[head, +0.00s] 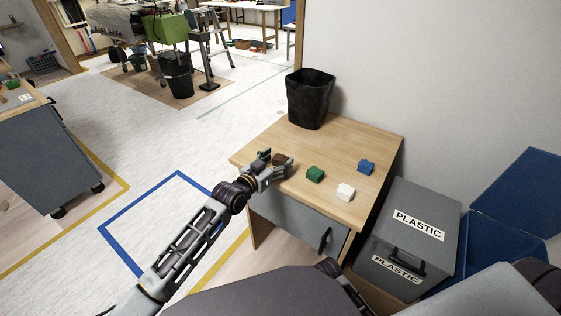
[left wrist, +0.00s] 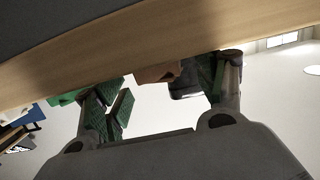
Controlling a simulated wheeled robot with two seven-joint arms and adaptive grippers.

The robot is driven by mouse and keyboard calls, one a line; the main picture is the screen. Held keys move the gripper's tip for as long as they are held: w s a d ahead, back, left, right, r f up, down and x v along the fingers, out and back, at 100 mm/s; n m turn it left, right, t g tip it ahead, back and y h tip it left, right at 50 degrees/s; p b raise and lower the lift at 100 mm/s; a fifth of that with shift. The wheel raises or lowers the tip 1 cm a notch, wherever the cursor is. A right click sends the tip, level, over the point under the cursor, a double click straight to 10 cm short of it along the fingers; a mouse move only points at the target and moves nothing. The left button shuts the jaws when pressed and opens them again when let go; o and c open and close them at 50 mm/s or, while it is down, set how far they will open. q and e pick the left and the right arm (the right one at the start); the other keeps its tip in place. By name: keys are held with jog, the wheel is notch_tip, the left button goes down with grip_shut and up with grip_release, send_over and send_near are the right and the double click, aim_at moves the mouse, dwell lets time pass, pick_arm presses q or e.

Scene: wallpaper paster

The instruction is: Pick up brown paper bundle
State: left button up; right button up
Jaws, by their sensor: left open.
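The brown paper bundle (head: 282,159) is a small dark brown lump on the wooden desk, near its left edge. My left gripper (head: 276,164) reaches it from the left and is open, with its fingers close around the bundle and partly hiding it. In the left wrist view, the brown bundle (left wrist: 157,72) shows between the two spread fingers of the left gripper (left wrist: 165,88), below the desk's light wood edge. I cannot tell whether the fingers touch it. My right gripper is not in view.
On the desk (head: 260,144) a green brick (head: 315,174), a white brick (head: 345,192) and a blue brick (head: 366,167) lie right of the gripper. A black bin (head: 310,98) stands at the back. A grey PLASTIC box (head: 410,232) and blue bin (head: 508,240) stand at right.

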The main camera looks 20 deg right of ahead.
aim_at(277, 161)
pick_arm(q)
jog(key=c, duration=0.9)
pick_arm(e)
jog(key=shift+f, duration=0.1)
pick_arm(q)
jog(key=shift+r, duration=0.15)
jog(key=shift+r, duration=0.5)
jog(key=shift+r+p, duration=1.1)
jog(key=shift+r, duration=3.25)
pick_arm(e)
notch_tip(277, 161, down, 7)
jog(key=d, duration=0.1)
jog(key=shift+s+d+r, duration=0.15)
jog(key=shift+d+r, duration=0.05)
